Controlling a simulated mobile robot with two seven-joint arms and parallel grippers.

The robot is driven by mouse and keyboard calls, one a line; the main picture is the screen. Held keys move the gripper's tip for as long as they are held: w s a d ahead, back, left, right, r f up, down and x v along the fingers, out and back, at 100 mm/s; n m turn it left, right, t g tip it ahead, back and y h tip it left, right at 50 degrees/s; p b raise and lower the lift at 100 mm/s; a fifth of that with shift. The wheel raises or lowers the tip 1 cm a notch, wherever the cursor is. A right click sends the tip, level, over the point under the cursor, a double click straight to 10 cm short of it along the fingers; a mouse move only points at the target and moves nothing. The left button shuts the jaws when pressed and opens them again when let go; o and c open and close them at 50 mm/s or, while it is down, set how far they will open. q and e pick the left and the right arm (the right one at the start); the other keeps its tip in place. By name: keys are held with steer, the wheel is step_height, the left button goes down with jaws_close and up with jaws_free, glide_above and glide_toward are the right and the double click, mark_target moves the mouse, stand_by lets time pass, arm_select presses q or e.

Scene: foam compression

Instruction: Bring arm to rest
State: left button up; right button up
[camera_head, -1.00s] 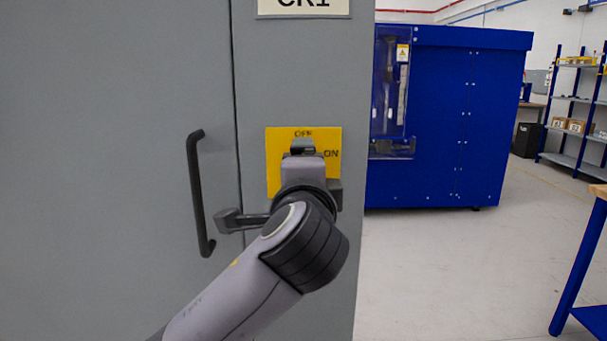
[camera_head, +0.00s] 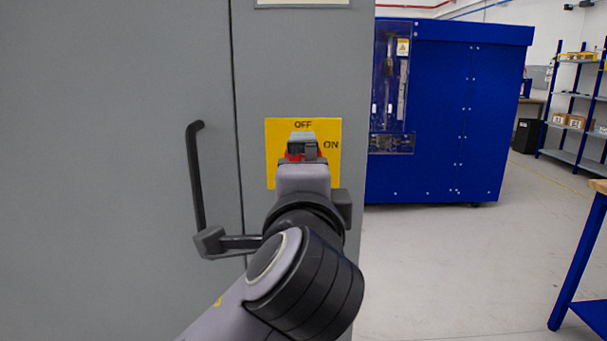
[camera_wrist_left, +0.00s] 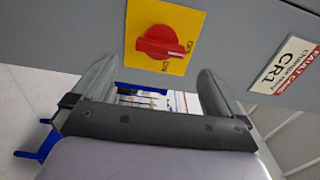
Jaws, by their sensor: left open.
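A red rotary switch knob (camera_wrist_left: 158,43) sits on a yellow plate (camera_head: 275,160) marked OFF at the top and ON at the right, on the grey cabinet. In the wrist view, the knob's grip runs roughly sideways, in line with the OFF label. My left gripper (camera_wrist_left: 157,70) is open and empty, its two fingers apart from the knob. In the head view the left gripper (camera_head: 303,150) covers most of the knob; only a little red (camera_head: 294,156) shows. My right gripper is not in view.
A black door handle (camera_head: 196,180) stands out from the grey cabinet (camera_head: 100,100), left of my wrist. A blue machine (camera_head: 435,120) stands behind at the right. A table with blue legs (camera_head: 578,265) is at the right edge. The floor between is clear.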

arm_select(q)
steer(key=shift+s, duration=0.35)
steer(key=w+a+f+n+g+h+p, duration=0.1)
steer(key=a+f+n+g+h+p, duration=0.15)
steer(key=f, duration=1.05)
steer(key=w+a+f+n+g+h+p, duration=0.1)
steer(key=a+f+n+g+p, duration=0.2)
steer(key=f, duration=0.9)
steer(key=s+a+f+n+g+p, duration=0.1)
steer(key=s+a+f+n, duration=0.4)
steer(key=s+a+f, duration=0.2)
steer(key=s+a+f+n+g+y+p, duration=0.1)
steer(key=s+a+f+n, duration=0.4)
steer(key=s+a+f, duration=0.3)
steer(key=s+f, duration=0.3)
steer(key=s, duration=0.3)
steer(key=shift+f, duration=0.3)
